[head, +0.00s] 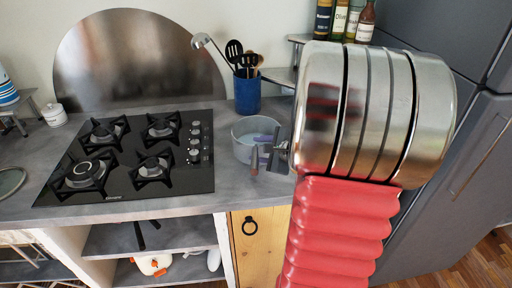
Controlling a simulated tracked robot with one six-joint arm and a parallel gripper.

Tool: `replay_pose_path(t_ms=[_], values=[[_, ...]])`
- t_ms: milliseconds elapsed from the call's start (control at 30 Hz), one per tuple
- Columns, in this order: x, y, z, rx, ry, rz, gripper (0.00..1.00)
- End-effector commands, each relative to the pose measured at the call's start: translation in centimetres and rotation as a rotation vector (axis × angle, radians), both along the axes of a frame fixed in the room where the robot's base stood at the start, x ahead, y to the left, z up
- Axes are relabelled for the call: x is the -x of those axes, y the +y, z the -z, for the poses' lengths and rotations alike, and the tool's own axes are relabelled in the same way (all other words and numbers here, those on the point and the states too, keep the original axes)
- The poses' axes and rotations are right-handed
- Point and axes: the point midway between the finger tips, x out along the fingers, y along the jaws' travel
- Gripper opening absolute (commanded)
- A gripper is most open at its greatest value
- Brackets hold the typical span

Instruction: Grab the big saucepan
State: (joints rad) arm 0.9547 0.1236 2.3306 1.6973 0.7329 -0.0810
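A round grey saucepan (241,136) stands on the counter to the right of the hob; it is the only saucepan I can make out clearly. A brownish handle-like piece (254,162) shows at its front. My gripper (268,157) is at the pan's right front side, overlapping it in the picture. My arm's large metal and red links hide much of the gripper and the counter to the right. I cannot tell whether the fingers touch the pan or are closed on anything.
A black gas hob (130,185) lies left of the pan. A blue utensil pot (247,95) stands behind it, with bottles (343,20) on a shelf at the back right. A grey fridge (478,140) bounds the right. The counter's front edge (130,213) is close.

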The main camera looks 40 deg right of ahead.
Motion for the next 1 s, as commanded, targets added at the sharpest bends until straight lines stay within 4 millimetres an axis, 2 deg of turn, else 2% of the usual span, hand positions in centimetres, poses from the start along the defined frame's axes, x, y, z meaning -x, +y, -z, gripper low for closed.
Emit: replay_pose_path(t_ms=[333, 900, 1000], values=[[0.03, 0.00, 0.00, 0.000, 0.000, 0.000, 0.39], [0.09, 0.03, 0.10, -0.001, 0.002, 0.000, 0.00], [0.10, 0.04, 0.13, -0.002, 0.003, 0.001, 0.00]])
